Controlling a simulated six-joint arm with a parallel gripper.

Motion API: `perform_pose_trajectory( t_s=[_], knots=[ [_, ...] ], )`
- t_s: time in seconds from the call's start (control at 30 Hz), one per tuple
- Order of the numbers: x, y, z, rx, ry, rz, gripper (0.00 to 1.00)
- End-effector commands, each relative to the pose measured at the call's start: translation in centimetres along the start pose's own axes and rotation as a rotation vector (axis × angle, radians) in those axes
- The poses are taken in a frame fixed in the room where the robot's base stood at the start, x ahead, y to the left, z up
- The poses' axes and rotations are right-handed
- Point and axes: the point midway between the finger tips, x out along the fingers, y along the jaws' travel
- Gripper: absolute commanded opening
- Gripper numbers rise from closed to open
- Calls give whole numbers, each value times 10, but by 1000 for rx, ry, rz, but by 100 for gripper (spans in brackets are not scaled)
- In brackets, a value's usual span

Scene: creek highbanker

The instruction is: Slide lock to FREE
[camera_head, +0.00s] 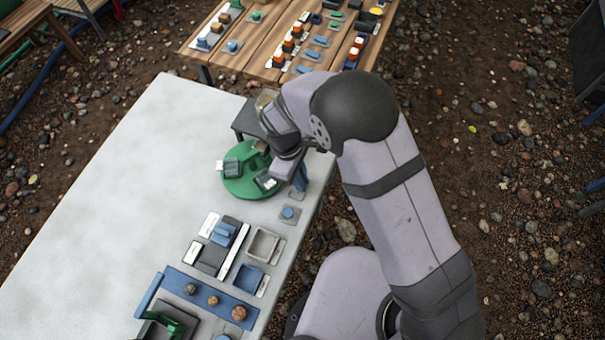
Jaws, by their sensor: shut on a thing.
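My gripper (264,150) is over the far right part of a round green disc (239,186) on the pale table. It is shut on a small part at the disc, mostly hidden by my wrist. The disc carries small dark green and grey blocks with pale labels. Nearer, a dark grey block with a blue slider piece (222,233) sits between white label plates (209,225); my gripper is well apart from it. The label lettering is too small to read, so I cannot tell which part is the lock or where FREE is.
A dark box (247,117) stands at the table's far edge, beside my wrist. A grey tray (264,244), a blue tray (250,280) and a blue strip with stones (214,300) are nearer. The table's left (120,190) is clear. A wooden bench (260,45) stands behind.

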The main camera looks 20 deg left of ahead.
Motion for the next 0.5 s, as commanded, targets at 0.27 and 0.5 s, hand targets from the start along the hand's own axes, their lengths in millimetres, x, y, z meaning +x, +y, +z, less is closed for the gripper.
perform_pose_trajectory(
  t_s=[0.27,0.5],
  knots=[
    [-1,-16,0,-1,-1,-1,0],
    [0,-22,0,-2,0,0,0]
  ],
)
